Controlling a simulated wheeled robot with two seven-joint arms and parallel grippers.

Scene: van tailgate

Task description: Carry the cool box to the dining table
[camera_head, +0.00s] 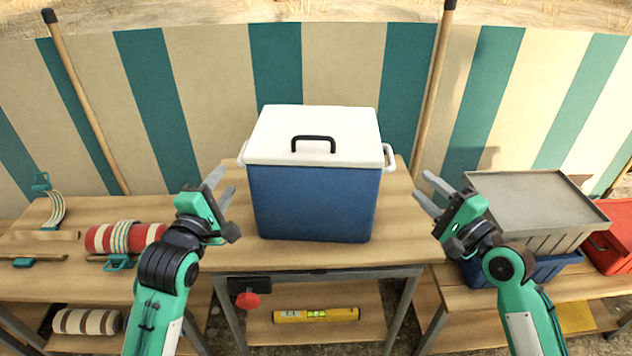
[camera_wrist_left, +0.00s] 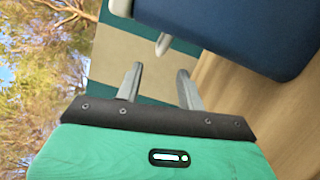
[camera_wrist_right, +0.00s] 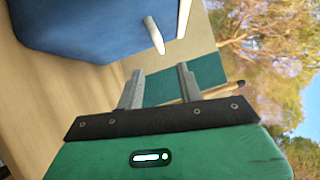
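The cool box (camera_head: 310,200) has a blue body and a white lid with a black top handle, and stands upright on the wooden bench in the middle of the head view. It has a white handle on its left side (camera_head: 242,153) and one on its right side (camera_head: 389,158). My left gripper (camera_head: 222,183) is open and empty, just left of the box. My right gripper (camera_head: 423,186) is open and empty, just right of it. Both wrist views show the fingers apart, near a white side handle, the left one (camera_wrist_left: 163,44) and the right one (camera_wrist_right: 154,35). No dining table is identifiable.
The bench (camera_head: 290,255) has a lower shelf with a yellow level (camera_head: 316,315). A rolled red and cream blanket (camera_head: 122,237) lies on the left bench. A grey lidded crate (camera_head: 530,205) stands at right, beside a red box (camera_head: 610,240). A striped windbreak (camera_head: 340,60) stands behind.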

